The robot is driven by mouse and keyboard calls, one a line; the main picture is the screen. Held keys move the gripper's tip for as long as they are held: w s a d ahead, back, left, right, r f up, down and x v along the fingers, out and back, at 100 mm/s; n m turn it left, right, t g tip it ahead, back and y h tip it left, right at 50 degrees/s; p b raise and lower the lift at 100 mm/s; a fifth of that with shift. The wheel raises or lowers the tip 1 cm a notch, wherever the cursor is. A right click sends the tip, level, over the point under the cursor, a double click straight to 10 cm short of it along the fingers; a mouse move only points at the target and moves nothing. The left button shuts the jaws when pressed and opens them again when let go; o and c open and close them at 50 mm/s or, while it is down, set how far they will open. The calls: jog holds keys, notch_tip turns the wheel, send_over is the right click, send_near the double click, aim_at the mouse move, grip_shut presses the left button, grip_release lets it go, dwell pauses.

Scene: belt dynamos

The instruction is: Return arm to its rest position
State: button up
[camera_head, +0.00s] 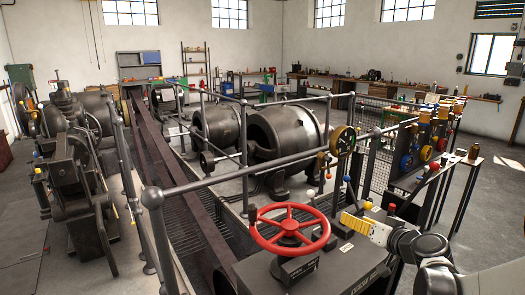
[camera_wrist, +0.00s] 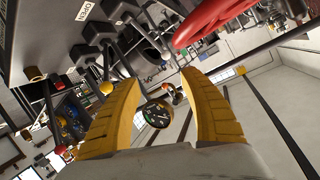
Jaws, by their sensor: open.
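My gripper (camera_head: 352,222) shows in the head view at the lower right, its yellow fingers pointing left over the dark control box. My arm comes in from the bottom right corner. In the wrist view my gripper (camera_wrist: 160,82) has its two yellow fingers spread apart, with nothing held between them. A red handwheel (camera_head: 290,228) sits on the control box to the left of the fingers, apart from them. It also shows at the top of the wrist view (camera_wrist: 203,20).
The dark control box (camera_head: 345,262) with small levers lies close below my gripper. Metal railings (camera_head: 245,140), a round gauge (camera_head: 343,140) and a lever bank (camera_head: 425,150) stand around it. Large dark dynamos (camera_head: 285,135) are beyond the railing. Grey floor (camera_head: 490,215) is open at the right.

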jog(key=s+a+r+g, duration=0.2)
jog(key=s+a, duration=0.4)
jog(key=s+a+f+g+h, duration=0.1)
jog(key=s+g+h, duration=0.1)
jog(key=s, duration=1)
jog(key=s+a+f+n+g+h, duration=0.1)
jog(key=s+a+f+g+h, duration=0.1)
jog(key=s, duration=0.9)
jog(key=shift+s+a+g, duration=0.15)
jog(key=shift+s+g, duration=0.25)
jog(key=shift+g, duration=0.1)
